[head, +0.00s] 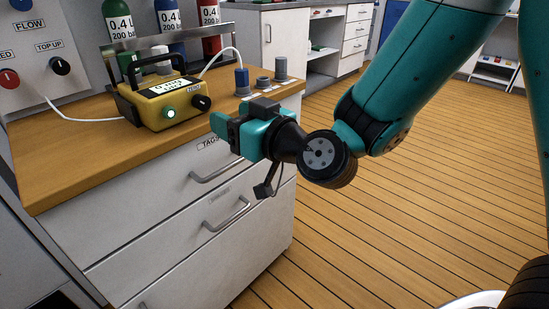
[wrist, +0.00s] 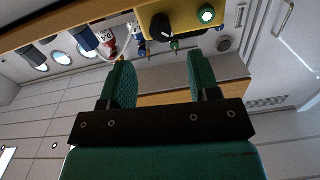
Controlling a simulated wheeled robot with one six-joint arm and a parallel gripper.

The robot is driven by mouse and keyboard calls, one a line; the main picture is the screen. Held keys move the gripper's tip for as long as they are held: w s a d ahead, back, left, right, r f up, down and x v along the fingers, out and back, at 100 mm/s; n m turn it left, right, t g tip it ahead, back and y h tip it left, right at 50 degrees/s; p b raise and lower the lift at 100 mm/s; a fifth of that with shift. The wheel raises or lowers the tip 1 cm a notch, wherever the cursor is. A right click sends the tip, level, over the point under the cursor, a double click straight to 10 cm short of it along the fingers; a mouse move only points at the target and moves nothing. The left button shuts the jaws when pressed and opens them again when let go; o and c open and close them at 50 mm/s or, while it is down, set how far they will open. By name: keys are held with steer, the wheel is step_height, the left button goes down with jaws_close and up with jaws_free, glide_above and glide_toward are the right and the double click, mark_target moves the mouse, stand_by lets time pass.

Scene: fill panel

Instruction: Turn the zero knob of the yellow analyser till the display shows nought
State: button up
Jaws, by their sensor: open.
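The yellow analyser (head: 165,104) stands on the wooden worktop in the head view, with a black handle frame. Its black zero knob (head: 201,103) is on the front face, right of a lit green button (head: 170,113). The display on its sloped top is too small and oblique to read. My gripper (head: 216,124) is open and empty, in front of and to the right of the analyser, apart from it. In the wrist view the analyser (wrist: 190,14) is at the top, with the knob (wrist: 161,25) beyond the two open green fingers (wrist: 160,80).
The wooden worktop (head: 60,165) tops a white drawer cabinet (head: 200,220). A white cable runs along the top. The floor to the right is clear.

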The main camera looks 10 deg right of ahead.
steer(key=b+v, duration=0.9)
steer(key=b, duration=0.3)
steer(key=shift+w+r, duration=0.1)
stand_by(1.8)
